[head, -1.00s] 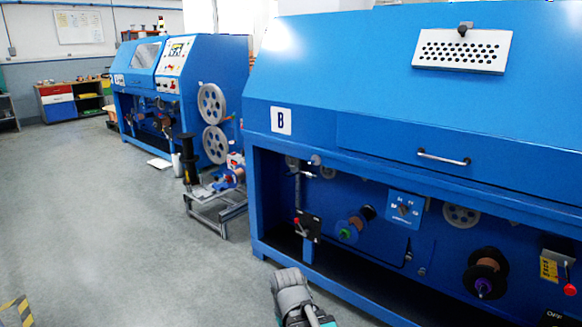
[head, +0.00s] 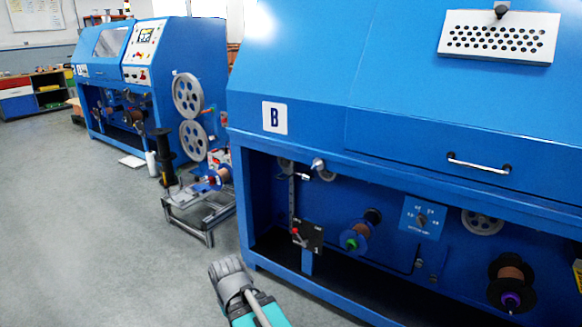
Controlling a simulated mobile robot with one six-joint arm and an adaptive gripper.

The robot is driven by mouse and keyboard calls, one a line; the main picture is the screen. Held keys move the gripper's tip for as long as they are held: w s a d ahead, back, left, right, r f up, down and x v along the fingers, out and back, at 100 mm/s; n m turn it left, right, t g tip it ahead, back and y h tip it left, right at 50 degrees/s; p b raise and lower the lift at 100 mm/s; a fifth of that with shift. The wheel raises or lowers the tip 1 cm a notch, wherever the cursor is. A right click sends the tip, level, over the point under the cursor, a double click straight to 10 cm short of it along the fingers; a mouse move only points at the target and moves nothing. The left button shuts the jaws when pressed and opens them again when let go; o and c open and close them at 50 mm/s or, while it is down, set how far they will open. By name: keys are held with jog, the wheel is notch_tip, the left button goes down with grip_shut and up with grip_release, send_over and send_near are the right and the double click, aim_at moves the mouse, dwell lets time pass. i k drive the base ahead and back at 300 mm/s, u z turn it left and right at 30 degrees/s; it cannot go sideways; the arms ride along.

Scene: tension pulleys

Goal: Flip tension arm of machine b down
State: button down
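Machine B is the large blue cabinet (head: 400,140) on the right, marked by a white "B" label (head: 275,117). Its lower front is an open bay. At the bay's upper left, a small bright arm-like part (head: 303,177) sticks out sideways by a vertical slotted strip (head: 291,200), near small pulleys (head: 326,173). It may be the tension arm; it is too small to be sure. A grey and teal part of my own arm shows at the bottom, in front of the bay and apart from it.
In the bay are a black switch plate with a red knob (head: 308,236), a spool with a green hub (head: 355,238), a blue dial plate (head: 422,218) and a dark spool (head: 511,283). A second blue machine (head: 140,70) and a metal frame stand (head: 205,215) are left.

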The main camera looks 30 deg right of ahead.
aim_at(308, 176)
jog(key=z, duration=0.35)
jog(key=i, duration=0.9)
jog(key=z, duration=0.65)
